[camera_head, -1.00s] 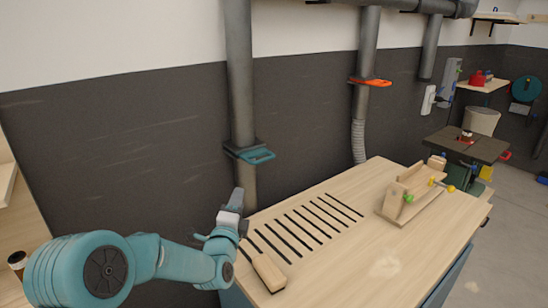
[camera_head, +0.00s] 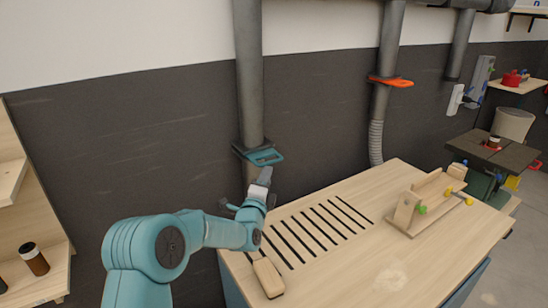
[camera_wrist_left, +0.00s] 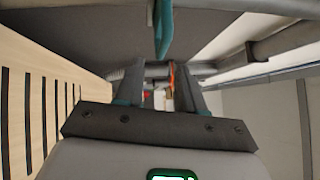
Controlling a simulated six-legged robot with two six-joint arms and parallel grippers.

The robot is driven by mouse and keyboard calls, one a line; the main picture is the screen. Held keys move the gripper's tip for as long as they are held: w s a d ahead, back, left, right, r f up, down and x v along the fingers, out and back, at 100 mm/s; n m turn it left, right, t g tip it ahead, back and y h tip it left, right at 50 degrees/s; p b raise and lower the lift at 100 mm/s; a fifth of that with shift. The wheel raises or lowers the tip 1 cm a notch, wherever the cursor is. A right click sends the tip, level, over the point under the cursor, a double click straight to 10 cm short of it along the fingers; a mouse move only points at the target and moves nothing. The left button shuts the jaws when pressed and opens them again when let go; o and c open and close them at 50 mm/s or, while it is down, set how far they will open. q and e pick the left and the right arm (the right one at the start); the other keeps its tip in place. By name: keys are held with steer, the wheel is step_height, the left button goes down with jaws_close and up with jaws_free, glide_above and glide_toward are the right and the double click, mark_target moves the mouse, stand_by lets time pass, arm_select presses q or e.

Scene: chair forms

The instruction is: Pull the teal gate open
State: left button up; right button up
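The teal gate (camera_head: 264,157) is a flat plate with a looped handle on the grey vertical duct (camera_head: 248,75) against the wall. Its handle sticks out to the right of the duct. My left gripper (camera_head: 265,174) is just below the handle, its fingers pointing up at it. In the left wrist view the teal gate (camera_wrist_left: 163,28) shows edge-on at the top, beyond the fingertips. There the left gripper (camera_wrist_left: 160,66) has its two fingers apart with nothing held between them. I cannot tell whether a finger touches the handle. My right gripper is out of view.
A wooden workbench (camera_head: 385,260) with dark slots stands below the gate, with a wooden-handled tool (camera_head: 268,278) and a wooden jig (camera_head: 425,203) on it. An orange gate (camera_head: 390,81) sits on another duct to the right. A shelf (camera_head: 45,285) stands at left.

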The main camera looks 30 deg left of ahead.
mark_target(272, 162)
arm_select(q)
steer(key=p+x, duration=0.2)
steer(key=x, duration=0.5)
steer(key=shift+w+r, duration=0.1)
steer(key=shift+w, duration=0.15)
steer(key=shift+w+r+p, duration=0.15)
steer(key=shift+p, duration=0.15)
steer(key=shift+w+a, duration=0.1)
steer(key=shift+w, duration=0.05)
